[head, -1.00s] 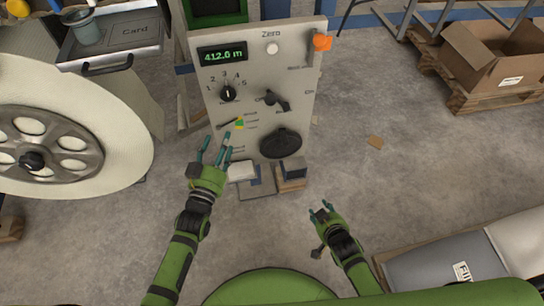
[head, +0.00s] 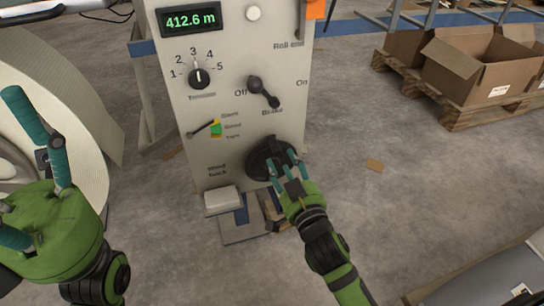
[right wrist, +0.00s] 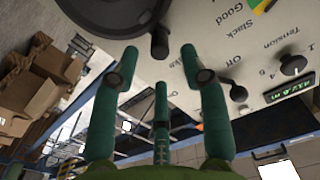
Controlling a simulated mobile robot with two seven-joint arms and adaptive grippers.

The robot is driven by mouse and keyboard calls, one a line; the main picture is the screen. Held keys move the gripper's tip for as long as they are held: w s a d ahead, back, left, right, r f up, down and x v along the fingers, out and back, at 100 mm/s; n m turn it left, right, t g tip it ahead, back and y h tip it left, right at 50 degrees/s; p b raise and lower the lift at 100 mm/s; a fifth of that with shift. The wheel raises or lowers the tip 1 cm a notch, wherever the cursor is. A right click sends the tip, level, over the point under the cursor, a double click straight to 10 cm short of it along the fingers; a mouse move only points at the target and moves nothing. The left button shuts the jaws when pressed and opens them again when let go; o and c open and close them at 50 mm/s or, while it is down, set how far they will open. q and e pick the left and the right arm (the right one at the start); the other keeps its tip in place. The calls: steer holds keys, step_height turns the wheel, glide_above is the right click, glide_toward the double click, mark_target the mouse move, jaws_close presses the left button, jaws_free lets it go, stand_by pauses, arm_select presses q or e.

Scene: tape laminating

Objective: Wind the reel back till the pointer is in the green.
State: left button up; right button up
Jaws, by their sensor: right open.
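The grey panel (head: 235,50) carries a gauge whose thin dark pointer (head: 201,128) tilts up to the right, its tip at the upper yellow band by the top label. The green band (head: 217,130) lies just below. The black wind-back wheel (head: 262,160) is low on the panel; it also shows in the right wrist view (right wrist: 105,22) with its dark handle (right wrist: 160,44). My right gripper (head: 285,170) is open in front of the wheel, overlapping its lower right; contact is unclear. My left gripper (head: 30,165) is open, empty, left of the panel. The reel (head: 95,100) is partly hidden behind it.
The display (head: 189,20) reads 412.6 m. The tension knob (head: 199,78) points near 3. The brake lever (head: 263,92) slants to the lower right. A pale box (head: 222,198) juts out below the panel. Cardboard boxes (head: 485,65) stand on a pallet. The floor at right is mostly clear.

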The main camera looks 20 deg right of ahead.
mark_target(279, 154)
steer(key=shift+w+a+b, duration=0.1)
steer(key=shift+w+b, duration=0.95)
steer(key=shift+w, duration=2.05)
jaws_close()
